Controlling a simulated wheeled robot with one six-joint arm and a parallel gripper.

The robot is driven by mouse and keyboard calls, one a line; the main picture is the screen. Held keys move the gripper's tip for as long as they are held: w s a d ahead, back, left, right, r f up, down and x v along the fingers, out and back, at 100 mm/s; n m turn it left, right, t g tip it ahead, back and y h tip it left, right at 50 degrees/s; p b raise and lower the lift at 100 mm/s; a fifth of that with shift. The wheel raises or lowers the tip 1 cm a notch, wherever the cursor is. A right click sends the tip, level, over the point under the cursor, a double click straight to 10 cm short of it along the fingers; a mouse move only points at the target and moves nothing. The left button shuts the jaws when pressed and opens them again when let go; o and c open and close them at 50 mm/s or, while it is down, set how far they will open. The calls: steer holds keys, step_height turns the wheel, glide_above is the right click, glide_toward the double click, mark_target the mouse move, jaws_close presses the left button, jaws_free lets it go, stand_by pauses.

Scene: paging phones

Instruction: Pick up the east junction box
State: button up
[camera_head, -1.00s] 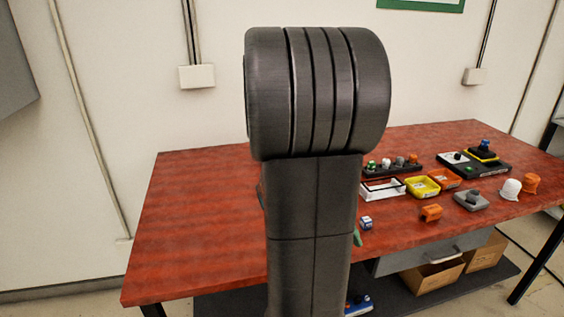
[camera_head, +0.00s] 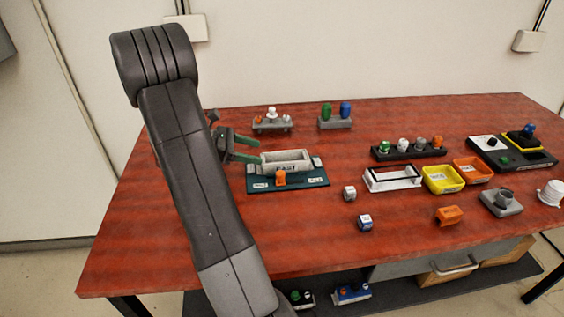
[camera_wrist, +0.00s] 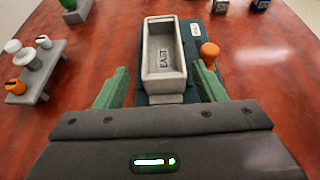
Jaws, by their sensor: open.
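The east junction box (camera_head: 286,161) is a pale grey open-topped box, with EAST lettered on it. It sits on a dark teal base (camera_head: 261,184) on the red table. In the wrist view the fingers (camera_wrist: 161,88) spread to either side of the box's near end.
A grey stand with white and orange knobs (camera_head: 272,122) and one with green and blue knobs (camera_head: 336,120) stand behind. A white frame (camera_head: 393,179), yellow bin (camera_head: 443,180) and orange bin (camera_head: 473,170) are to the right. Small cubes (camera_head: 365,222) lie in front. The left tabletop is bare.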

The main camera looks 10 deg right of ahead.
mark_target(278, 158)
steer(key=x, duration=0.8)
steer(key=shift+s+d+f, duration=0.2)
steer(key=shift+d+f, duration=0.05)
steer(key=shift+f, duration=0.1)
steer(key=c, duration=0.8)
